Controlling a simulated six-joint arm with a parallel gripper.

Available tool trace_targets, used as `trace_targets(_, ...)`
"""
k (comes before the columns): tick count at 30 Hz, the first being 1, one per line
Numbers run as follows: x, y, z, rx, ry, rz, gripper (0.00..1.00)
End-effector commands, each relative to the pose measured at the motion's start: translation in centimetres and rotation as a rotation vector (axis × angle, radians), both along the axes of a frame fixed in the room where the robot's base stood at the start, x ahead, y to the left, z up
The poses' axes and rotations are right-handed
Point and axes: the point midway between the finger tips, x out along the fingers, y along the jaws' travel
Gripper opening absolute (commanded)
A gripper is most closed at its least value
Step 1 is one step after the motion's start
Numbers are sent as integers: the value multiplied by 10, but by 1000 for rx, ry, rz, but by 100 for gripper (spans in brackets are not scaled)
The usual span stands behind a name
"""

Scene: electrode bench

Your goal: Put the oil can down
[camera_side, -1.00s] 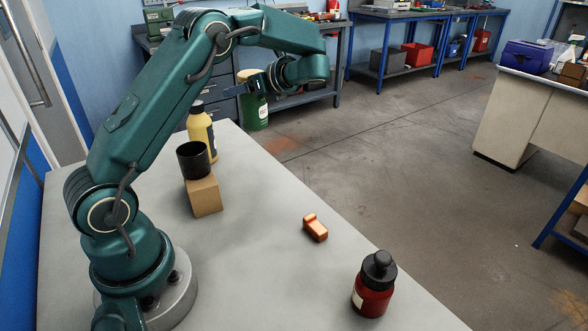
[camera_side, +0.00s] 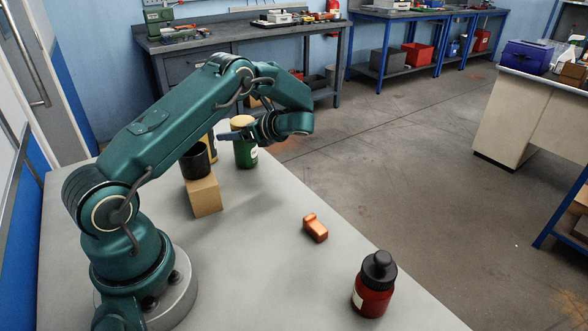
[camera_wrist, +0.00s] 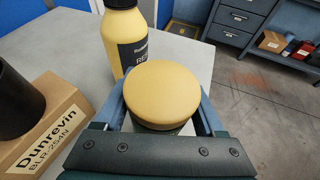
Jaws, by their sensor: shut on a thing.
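The oil can is a green can (camera_side: 246,154) with a pale yellow lid, upright near the table's far end in the side view. My gripper (camera_side: 238,135) is shut around its upper part. In the wrist view the round lid (camera_wrist: 163,94) fills the middle, between the two blue fingers of my gripper (camera_wrist: 163,108). The can's base is at or just above the grey table (camera_side: 255,205); I cannot tell if it touches. The lid and my gripper hide most of the can's body in the wrist view.
A yellow bottle (camera_wrist: 122,45) stands just beyond the can. A black cup (camera_side: 195,161) sits on a cardboard box (camera_side: 204,196) left of it. An orange block (camera_side: 315,228) and a red bottle (camera_side: 373,286) stand nearer. The table's right edge is close to the can.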

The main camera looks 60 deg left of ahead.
Motion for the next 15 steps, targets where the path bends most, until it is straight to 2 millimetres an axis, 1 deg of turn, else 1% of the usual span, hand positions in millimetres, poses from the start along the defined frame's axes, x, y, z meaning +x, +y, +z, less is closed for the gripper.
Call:
trace_targets(12, 0, 0, -4, 2, -1, -1, 0)
trace_targets(13, 0, 0, -5, 0, 0, -1, 79)
trace_targets(15, 0, 0, -5, 0, 0, -1, 100)
